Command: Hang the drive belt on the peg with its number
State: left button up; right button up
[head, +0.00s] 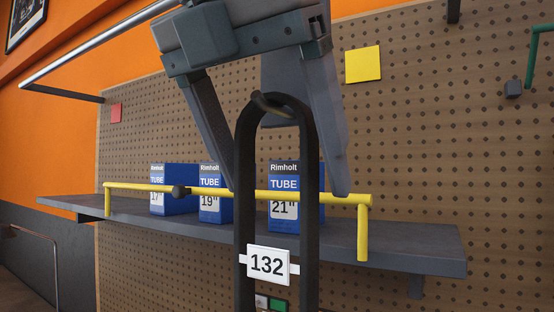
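The drive belt is a long black loop (243,180) hanging upright at the centre of the head view. A white tag (267,263) on it reads 132. The belt's rounded top sits over a short dark peg (262,103), whose end shows in front of it. My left gripper (288,192) comes down from above, its two fingers spread wide, one to each side of the belt. I see no finger closed on the belt. The belt's lower end is cut off by the picture's bottom edge. My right gripper is not in view.
A grey shelf (420,250) behind carries several blue tube boxes (284,190). The pegboard (420,150) carries a yellow square (363,64) and a green hook (532,60).

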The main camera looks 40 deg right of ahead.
aim_at(267, 110)
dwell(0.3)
pick_arm(q)
jog(key=shift+a+r, duration=0.1)
jog(key=b+v, duration=0.1)
jog(key=v, duration=0.1)
jog(key=b+v, duration=0.1)
jog(key=v, duration=0.1)
jog(key=shift+s+a+r, duration=0.1)
jog(key=shift+s+r, duration=0.2)
jog(key=shift+s, duration=0.15)
jog(key=v, duration=1.2)
jog(key=shift+s+r, duration=0.15)
jog(key=shift+r, duration=0.1)
